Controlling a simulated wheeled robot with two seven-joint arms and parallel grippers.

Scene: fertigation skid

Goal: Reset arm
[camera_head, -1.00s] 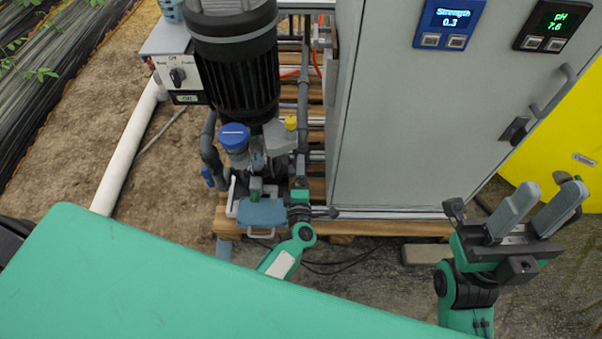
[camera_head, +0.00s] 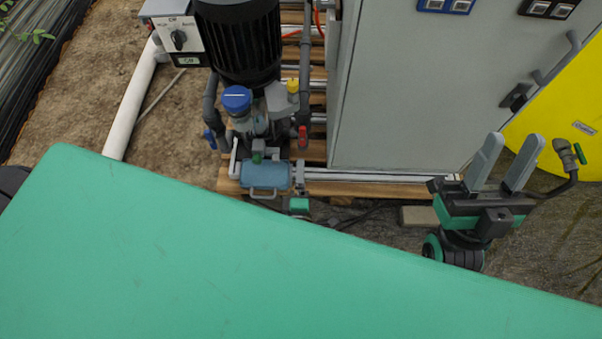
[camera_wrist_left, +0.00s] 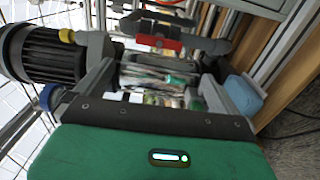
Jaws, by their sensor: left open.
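My right gripper (camera_head: 510,142) is raised at the right in the head view. Its two grey fingers stand apart with nothing between them, in front of the grey cabinet's lower right corner. My left arm is almost wholly hidden behind a large green panel of my own body in the head view; only a small green and dark piece shows beside the blue block. In the left wrist view my left gripper (camera_wrist_left: 150,88) has its two fingers wide apart. Pipework and a red valve handle (camera_wrist_left: 158,42) show beyond them, and I see nothing held.
A black motor (camera_head: 238,40) and blue-capped filter (camera_head: 237,100) stand left of the grey cabinet (camera_head: 405,100). A blue block (camera_head: 265,175) sits at the pallet's front. A yellow tank (camera_head: 560,125) and a green-handled valve (camera_head: 580,153) are near my right gripper. Sandy ground lies left.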

